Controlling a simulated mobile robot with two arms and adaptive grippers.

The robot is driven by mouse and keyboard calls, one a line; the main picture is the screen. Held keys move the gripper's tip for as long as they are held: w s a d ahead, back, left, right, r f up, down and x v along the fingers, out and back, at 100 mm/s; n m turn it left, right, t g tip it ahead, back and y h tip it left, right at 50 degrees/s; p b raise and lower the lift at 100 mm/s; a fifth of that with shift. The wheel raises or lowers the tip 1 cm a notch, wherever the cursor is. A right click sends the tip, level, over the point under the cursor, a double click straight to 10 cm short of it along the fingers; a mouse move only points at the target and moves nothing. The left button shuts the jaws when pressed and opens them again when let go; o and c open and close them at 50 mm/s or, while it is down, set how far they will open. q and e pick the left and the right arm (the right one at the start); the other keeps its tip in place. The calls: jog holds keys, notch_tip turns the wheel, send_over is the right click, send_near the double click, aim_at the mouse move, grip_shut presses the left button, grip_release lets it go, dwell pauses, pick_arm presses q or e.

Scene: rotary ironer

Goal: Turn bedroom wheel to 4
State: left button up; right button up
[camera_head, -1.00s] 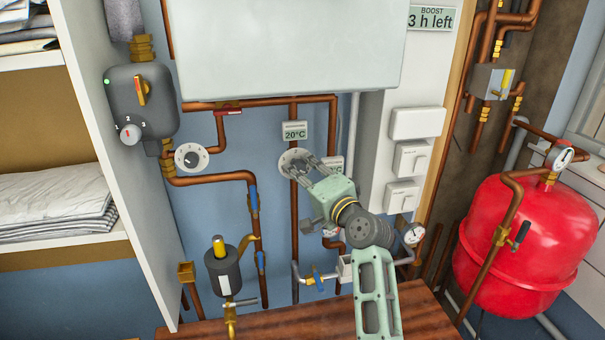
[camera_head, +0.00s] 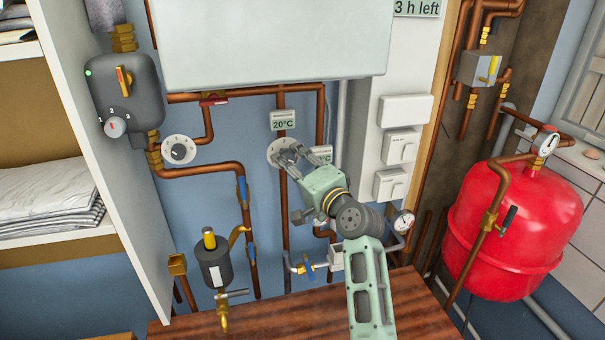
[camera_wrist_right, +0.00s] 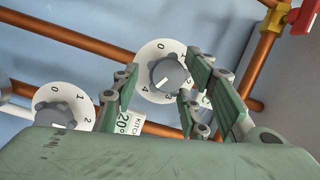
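The bedroom wheel (camera_head: 274,152) is a white dial with a grey knob below the 20°C display (camera_head: 283,120). My right gripper (camera_head: 289,162) is at it, partly covering the dial. In the right wrist view the wheel (camera_wrist_right: 168,72) shows between two spread fingers (camera_wrist_right: 158,95), with visible gaps beside the knob; contact cannot be told. The knob's white mark points down-left, at about 4 or between 3 and 4. The kitchen display (camera_wrist_right: 128,125) is partly hidden by a finger. My left gripper is not in view.
Another dial (camera_wrist_right: 62,108) is beside the gripper in the wrist view. A further dial (camera_head: 179,150) is on the wall to the left. Copper pipes (camera_head: 205,168), a grey pump-like unit (camera_head: 213,264) and a red tank (camera_head: 515,225) surround the area. A wooden top (camera_head: 290,318) lies below.

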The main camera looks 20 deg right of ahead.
jog(key=v, duration=1.1)
jog(key=shift+s, duration=0.25)
jog(key=shift+d+f, duration=0.1)
jog(key=shift+d, duration=0.05)
